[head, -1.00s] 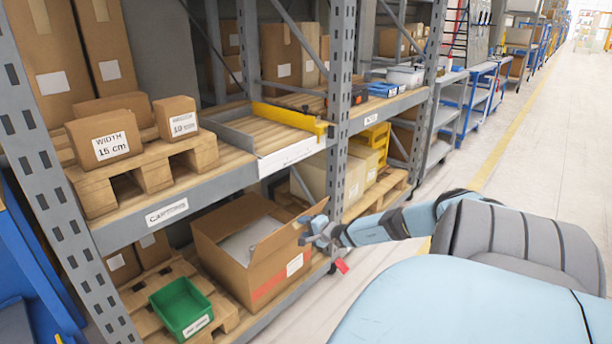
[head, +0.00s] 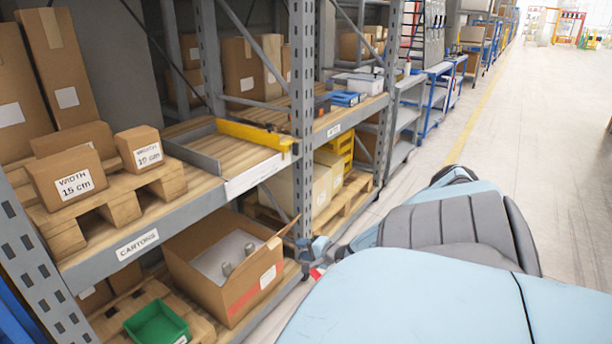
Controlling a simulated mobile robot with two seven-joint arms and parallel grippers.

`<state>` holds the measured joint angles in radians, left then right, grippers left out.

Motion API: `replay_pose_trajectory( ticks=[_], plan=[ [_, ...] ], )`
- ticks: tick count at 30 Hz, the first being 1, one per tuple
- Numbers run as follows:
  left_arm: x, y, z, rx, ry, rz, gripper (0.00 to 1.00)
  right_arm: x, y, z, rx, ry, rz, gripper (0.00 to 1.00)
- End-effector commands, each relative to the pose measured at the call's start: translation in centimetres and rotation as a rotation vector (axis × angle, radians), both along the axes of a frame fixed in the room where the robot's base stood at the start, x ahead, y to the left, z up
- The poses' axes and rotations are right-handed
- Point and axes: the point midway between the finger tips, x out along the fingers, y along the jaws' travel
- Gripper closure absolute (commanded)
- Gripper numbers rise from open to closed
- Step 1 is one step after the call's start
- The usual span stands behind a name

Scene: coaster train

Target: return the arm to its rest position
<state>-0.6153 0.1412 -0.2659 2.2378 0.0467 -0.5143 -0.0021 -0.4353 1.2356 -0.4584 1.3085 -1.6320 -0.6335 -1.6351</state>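My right gripper (head: 316,258) is low in the middle of the head view, in front of the rack and to the right of the open carton. It is small and partly hidden behind my own light-blue body, so its fingers are not clear. A small red patch shows beside it; I cannot tell what it belongs to. My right arm is drawn in close to my body and mostly hidden by it. My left gripper is not in view.
An open carton (head: 205,292) with small grey pieces inside stands on the lower shelf, beside a green bin (head: 157,322). A rack upright (head: 302,120) stands close to the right gripper. The aisle floor (head: 540,130) at the right is clear.

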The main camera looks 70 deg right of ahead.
Motion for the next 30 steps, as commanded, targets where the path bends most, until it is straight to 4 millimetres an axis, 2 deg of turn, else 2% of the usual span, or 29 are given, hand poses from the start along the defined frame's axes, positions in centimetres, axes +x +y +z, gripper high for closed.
replay_pose_trajectory(
  ticks=[5,23,26,27,30],
  plan=[
    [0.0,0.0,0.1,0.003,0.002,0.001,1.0,-0.6,0.1,0.3,0.0,0.0,-0.001,0.62],
    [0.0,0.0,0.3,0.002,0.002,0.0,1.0,-0.6,0.1,0.5,-0.001,-0.001,-0.001,0.62],
    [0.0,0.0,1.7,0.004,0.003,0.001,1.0,-0.5,0.1,2.2,-0.002,-0.002,-0.001,0.62],
    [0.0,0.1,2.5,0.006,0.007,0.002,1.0,-0.5,0.1,3.3,-0.002,-0.002,-0.001,0.62],
    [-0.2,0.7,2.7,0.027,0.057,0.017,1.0,-0.5,0.1,6.8,-0.002,-0.002,-0.001,0.62]
  ],
)
